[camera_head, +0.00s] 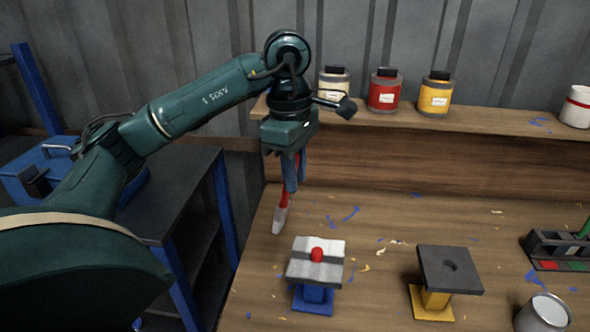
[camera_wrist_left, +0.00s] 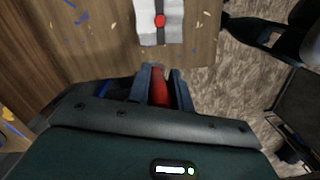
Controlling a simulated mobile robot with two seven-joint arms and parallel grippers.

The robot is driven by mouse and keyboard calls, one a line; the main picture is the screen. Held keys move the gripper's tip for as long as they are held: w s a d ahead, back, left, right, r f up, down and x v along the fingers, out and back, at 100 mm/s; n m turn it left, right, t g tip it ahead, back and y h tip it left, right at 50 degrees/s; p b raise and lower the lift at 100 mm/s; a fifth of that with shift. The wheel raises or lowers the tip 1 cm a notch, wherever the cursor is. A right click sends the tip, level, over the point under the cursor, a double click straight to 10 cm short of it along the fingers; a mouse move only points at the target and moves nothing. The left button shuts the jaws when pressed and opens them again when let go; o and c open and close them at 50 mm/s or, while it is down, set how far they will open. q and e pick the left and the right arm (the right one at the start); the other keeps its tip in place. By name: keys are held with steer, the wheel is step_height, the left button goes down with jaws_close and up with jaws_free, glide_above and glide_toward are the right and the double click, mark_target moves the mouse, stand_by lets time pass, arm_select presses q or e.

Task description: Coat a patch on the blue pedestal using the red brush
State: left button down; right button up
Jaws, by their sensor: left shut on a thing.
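My left gripper (camera_head: 291,180) is shut on the red brush (camera_head: 284,197), which hangs with its pale bristle end (camera_head: 279,221) down. The bristles are in the air, up and left of the blue pedestal (camera_head: 313,297), and do not appear to touch it. In the left wrist view the brush's red handle (camera_wrist_left: 160,90) shows between the fingers, with the light piece (camera_wrist_left: 148,30) beyond. My right gripper is not seen.
A yellow pedestal (camera_head: 435,300) with a dark plate stands to the right. An open can (camera_head: 543,314) and a rack (camera_head: 553,252) are at the far right. Paint jars (camera_head: 384,92) line the back shelf. Paint flecks dot the wooden bench (camera_head: 400,210).

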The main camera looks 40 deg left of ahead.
arm_select(q)
steer(key=n, duration=0.3)
steer(key=shift+d, duration=0.1)
steer(key=shift+w+d, duration=0.25)
steer(key=shift+w, duration=0.1)
steer(key=w+d, duration=0.1)
steer(key=w+d+p, duration=0.1)
steer(key=shift+w+f, duration=0.25)
steer(key=shift+w, duration=0.05)
